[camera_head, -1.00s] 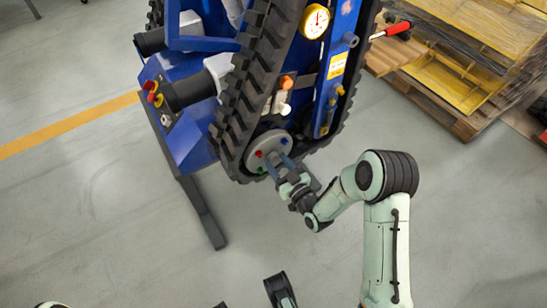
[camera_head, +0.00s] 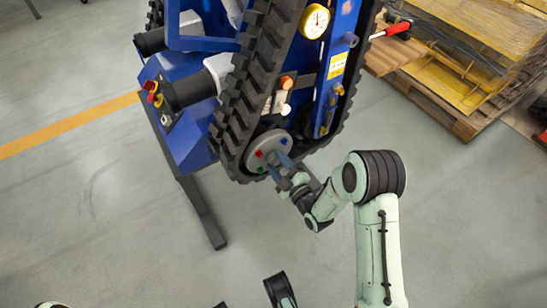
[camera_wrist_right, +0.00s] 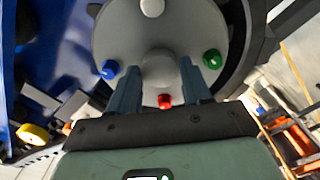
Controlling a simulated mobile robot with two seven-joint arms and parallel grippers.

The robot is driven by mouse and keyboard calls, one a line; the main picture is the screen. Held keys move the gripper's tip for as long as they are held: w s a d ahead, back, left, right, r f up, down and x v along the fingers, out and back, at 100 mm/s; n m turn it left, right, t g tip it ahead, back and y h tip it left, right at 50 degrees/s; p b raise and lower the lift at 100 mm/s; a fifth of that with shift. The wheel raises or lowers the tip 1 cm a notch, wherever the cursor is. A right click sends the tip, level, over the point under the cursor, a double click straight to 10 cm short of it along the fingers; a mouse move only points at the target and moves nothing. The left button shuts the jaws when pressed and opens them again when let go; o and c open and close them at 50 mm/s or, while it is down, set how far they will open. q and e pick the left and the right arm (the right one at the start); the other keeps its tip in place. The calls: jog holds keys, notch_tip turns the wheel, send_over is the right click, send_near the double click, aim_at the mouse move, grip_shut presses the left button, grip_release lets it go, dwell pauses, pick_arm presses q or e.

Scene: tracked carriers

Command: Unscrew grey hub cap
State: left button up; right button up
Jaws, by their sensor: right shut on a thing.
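The grey hub cap (camera_wrist_right: 160,66) is a small round knob at the middle of a light grey wheel disc (camera_wrist_right: 125,30) in the right wrist view. Blue, green, red and white studs surround it on the disc. In the head view the disc (camera_head: 262,144) sits at the lower end of the black track. My right gripper (camera_head: 281,169) reaches the disc from the lower right. In the right wrist view its two blue-grey fingers (camera_wrist_right: 160,82) lie on either side of the cap and are shut on it. The fingers' contact is partly hidden.
The blue tracked carrier (camera_head: 185,125) carries a black rubber track (camera_head: 240,95), a gauge (camera_head: 314,21) and levers around the disc. A red-handled tool (camera_head: 391,29) sticks out to the right. A pallet stack (camera_head: 470,60) stands at upper right. The floor below is clear.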

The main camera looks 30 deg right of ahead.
jog(key=n, duration=0.4)
jog(key=shift+a, duration=0.1)
jog(key=n, duration=0.5)
jog(key=shift+n, duration=0.3)
jog(key=shift+n, duration=0.8)
jog(key=shift+s+n, duration=0.15)
jog(key=shift+n, duration=0.95)
jog(key=shift+s, duration=0.2)
jog(key=shift+s+d+p, duration=0.2)
jog(key=shift+s+p, duration=0.3)
jog(key=shift+s, duration=0.75)
